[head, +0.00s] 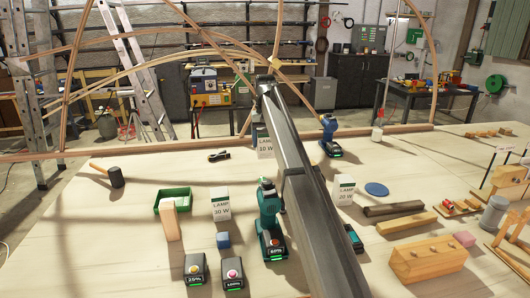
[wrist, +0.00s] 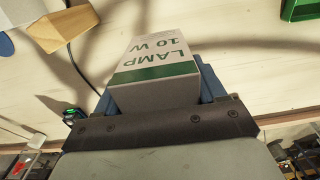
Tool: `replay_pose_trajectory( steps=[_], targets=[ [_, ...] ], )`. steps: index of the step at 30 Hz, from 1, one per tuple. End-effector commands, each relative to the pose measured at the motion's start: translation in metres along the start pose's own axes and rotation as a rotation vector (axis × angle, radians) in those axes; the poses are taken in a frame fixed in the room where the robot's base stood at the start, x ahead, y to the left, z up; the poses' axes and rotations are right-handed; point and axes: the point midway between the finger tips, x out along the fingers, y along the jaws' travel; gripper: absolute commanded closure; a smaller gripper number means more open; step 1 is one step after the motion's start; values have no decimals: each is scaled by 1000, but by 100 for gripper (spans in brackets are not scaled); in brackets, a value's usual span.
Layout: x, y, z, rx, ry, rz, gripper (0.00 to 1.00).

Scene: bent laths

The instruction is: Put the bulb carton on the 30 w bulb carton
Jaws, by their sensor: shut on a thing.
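The bulb carton, a white box with a green band marked LAMP 10 W (head: 265,146), is at the far middle of the bench in the head view. It also fills the middle of the wrist view (wrist: 155,62), between two blue finger pads. My gripper (wrist: 158,86) is shut on it; in the head view my arm partly hides the gripper. I cannot tell for sure how high the carton is above the bench. The 30 W bulb carton (head: 221,207) stands upright on the bench, nearer and to the left, with its top bare.
A green tray (head: 172,207) with a wooden block stands left of the 30 W carton. A teal drill (head: 268,222) stands to its right, a blue cube (head: 223,240) in front. A 20 W carton (head: 344,188) stands right of my arm. A mallet (head: 116,177) lies far left.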

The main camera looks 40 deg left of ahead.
Motion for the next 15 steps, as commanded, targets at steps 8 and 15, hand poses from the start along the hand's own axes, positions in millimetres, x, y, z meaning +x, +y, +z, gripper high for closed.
replay_pose_trajectory(
  steps=[8, 15],
  targets=[
    [-18, -33, 3, -33, 3, 0, 61],
    [-34, -120, 37, -125, 25, -3, 61]
  ],
)
